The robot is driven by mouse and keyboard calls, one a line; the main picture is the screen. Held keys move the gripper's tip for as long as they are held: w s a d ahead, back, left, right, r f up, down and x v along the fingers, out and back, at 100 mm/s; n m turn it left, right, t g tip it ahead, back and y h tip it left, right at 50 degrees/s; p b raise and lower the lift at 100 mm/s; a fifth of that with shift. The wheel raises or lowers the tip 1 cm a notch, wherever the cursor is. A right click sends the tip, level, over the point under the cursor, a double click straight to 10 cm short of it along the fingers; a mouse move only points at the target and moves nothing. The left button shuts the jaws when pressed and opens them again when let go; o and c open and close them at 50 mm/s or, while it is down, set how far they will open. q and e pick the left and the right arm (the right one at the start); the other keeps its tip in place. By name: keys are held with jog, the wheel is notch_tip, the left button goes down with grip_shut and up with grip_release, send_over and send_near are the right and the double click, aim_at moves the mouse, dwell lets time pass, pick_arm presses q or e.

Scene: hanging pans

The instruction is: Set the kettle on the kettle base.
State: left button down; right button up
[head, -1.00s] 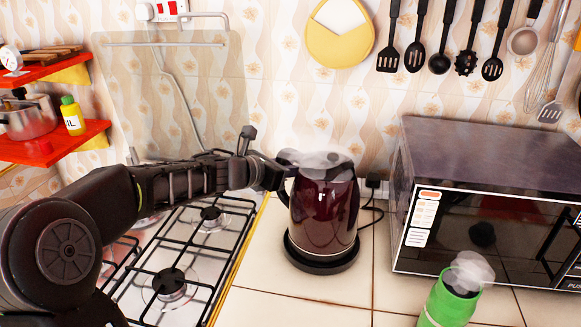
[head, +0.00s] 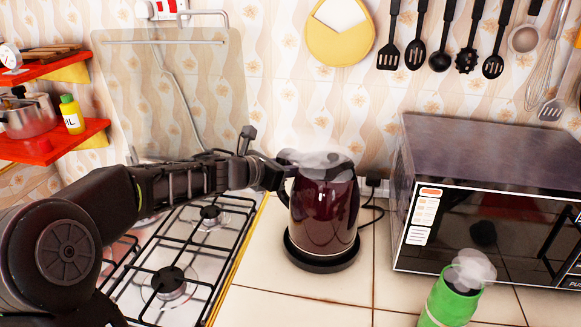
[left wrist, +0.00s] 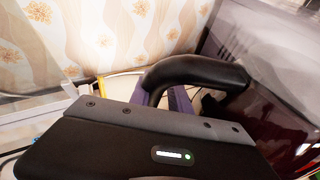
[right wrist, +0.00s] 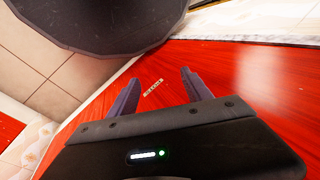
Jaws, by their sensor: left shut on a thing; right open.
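The dark red kettle (head: 322,215) is upright over the round black kettle base (head: 320,265) on the tiled counter. Its bottom lies within the base's rim; no clear gap shows, but I cannot tell if it is fully seated. My left gripper (head: 284,184) is shut on the kettle's black handle, on the kettle's left side. The left wrist view shows the handle (left wrist: 195,72) and part of the kettle body (left wrist: 285,110). My right gripper (right wrist: 160,94) is open with nothing between its fingers, over a red surface, and is outside the head view.
The gas stove (head: 180,260) lies left of the kettle under my left arm. A microwave (head: 490,215) stands to the right, with a green container (head: 449,304) before it. Utensils (head: 465,45) hang behind. A dark round object (right wrist: 100,22) is close to my right gripper.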

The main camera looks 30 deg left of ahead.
pick_arm(q)
jog(key=shift+f+b, duration=0.2)
jog(key=shift+b, duration=0.1)
jog(key=c, duration=1.5)
grip_release()
jog(key=p+v, duration=0.3)
jog(key=v, duration=0.8)
jog(key=shift+s+f, duration=0.1)
jog(key=shift+f, duration=0.05)
